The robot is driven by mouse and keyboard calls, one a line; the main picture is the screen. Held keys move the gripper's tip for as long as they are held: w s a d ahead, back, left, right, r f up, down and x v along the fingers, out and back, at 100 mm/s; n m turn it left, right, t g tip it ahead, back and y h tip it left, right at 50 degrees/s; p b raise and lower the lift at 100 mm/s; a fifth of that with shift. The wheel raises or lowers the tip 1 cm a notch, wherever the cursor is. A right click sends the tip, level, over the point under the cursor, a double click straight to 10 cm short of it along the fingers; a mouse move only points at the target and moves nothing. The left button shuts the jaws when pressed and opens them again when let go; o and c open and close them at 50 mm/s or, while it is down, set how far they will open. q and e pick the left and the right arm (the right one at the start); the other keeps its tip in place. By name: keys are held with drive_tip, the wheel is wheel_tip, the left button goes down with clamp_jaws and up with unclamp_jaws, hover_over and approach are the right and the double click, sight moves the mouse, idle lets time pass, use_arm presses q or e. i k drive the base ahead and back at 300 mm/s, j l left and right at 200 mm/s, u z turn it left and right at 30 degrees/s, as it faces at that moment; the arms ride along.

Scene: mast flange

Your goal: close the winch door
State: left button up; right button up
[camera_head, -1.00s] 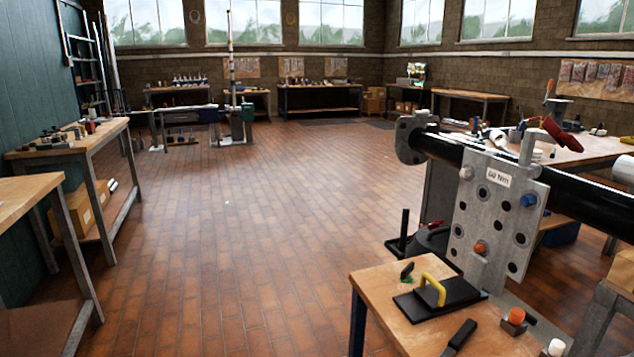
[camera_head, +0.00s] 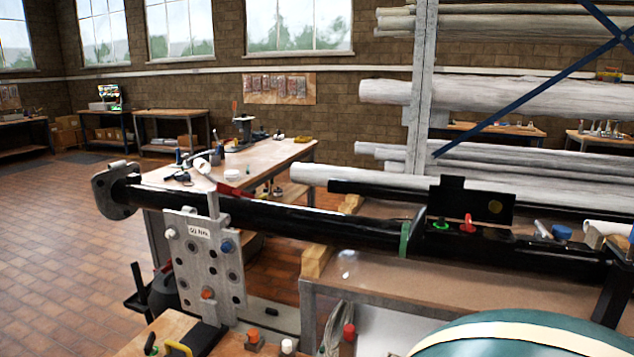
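The black mast (camera_head: 318,222) lies level across the view, with a flange at its left end. Towards its right end a black flat plate (camera_head: 472,203) with a dull yellow round spot stands up from the mast; it looks like the winch door, standing open. In front of it, on top of the mast, are a red knob-like part (camera_head: 467,222) and a green part (camera_head: 441,225). Whether these sit inside an opening is too small to tell. Neither of my grippers is in view.
A grey drilled plate labelled "60 Nm" (camera_head: 207,262) hangs on the mast's left part. A bench (camera_head: 425,278) runs below the mast. Pale poles (camera_head: 520,98) lie on a rack behind. A rounded teal shape (camera_head: 530,335) covers the bottom right. Open brick floor lies at left.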

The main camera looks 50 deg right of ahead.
sight(449, 199)
drive_tip(key=z, duration=1.05)
drive_tip(key=l+z, duration=0.2)
drive_tip(key=z, duration=0.25)
drive_tip(key=i+l+z, duration=0.1)
drive_tip(key=z, duration=0.35)
drive_tip(key=i+l+z, duration=0.1)
drive_tip(key=z, duration=0.3)
drive_tip(key=i+l, duration=0.15)
drive_tip(key=i+l+u, duration=0.2)
drive_tip(key=u, duration=0.2)
drive_tip(key=i+l+u, duration=0.15)
drive_tip(key=l+u, duration=0.25)
